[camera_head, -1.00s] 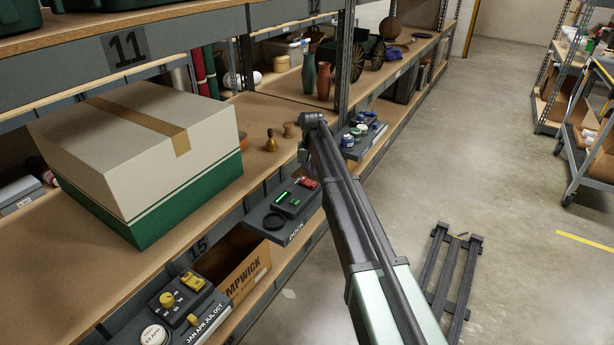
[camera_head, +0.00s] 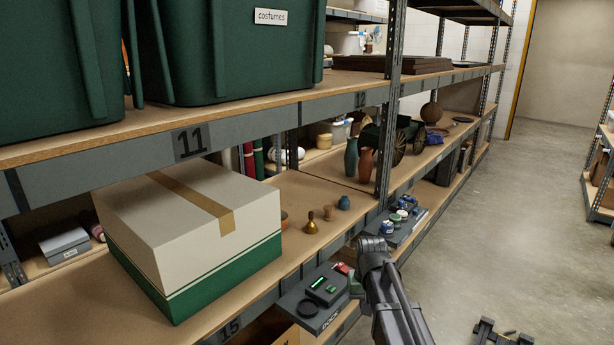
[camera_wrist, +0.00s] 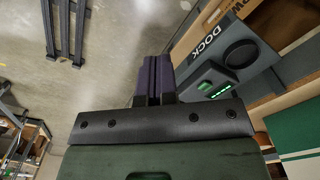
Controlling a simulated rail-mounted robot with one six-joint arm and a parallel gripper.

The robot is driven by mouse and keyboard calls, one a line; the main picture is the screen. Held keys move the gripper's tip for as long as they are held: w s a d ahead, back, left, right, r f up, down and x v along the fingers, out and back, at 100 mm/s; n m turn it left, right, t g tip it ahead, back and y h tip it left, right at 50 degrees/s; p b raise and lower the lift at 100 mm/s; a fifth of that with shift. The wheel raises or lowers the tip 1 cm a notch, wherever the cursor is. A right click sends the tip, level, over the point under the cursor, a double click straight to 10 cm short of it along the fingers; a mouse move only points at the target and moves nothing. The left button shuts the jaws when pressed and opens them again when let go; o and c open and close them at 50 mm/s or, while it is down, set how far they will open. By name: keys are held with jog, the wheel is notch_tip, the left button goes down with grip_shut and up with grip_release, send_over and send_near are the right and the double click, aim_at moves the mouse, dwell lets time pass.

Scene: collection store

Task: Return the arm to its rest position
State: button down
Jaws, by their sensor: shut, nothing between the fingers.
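My gripper (camera_wrist: 153,78) shows in the wrist view as two dark purple fingers side by side, shut with nothing between them. It points out over the bare floor, beside the grey dock tray (camera_wrist: 200,45). In the head view my arm reaches up from the bottom at the right of the dock tray (camera_head: 301,322), in front of the shelf edge; the fingers are hidden there. The tray bears a device with a green display (camera_head: 326,289) and a dark round pad.
A large cream-and-green box (camera_head: 190,235) stands on the shelf at left. A brass bell (camera_head: 311,223) and small pots stand near my arm. Another tray with several small jars (camera_head: 402,213) lies beyond it. The aisle floor (camera_head: 500,230) at right is clear except for a dark rack (camera_head: 488,335).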

jog(key=s, duration=1.7)
notch_tip(320, 180, up, 16)
jog(key=p, duration=1.5)
jog(key=shift+w+f+p, duration=0.15)
jog(key=shift+f+p, duration=0.05)
jog(key=shift+p, duration=0.1)
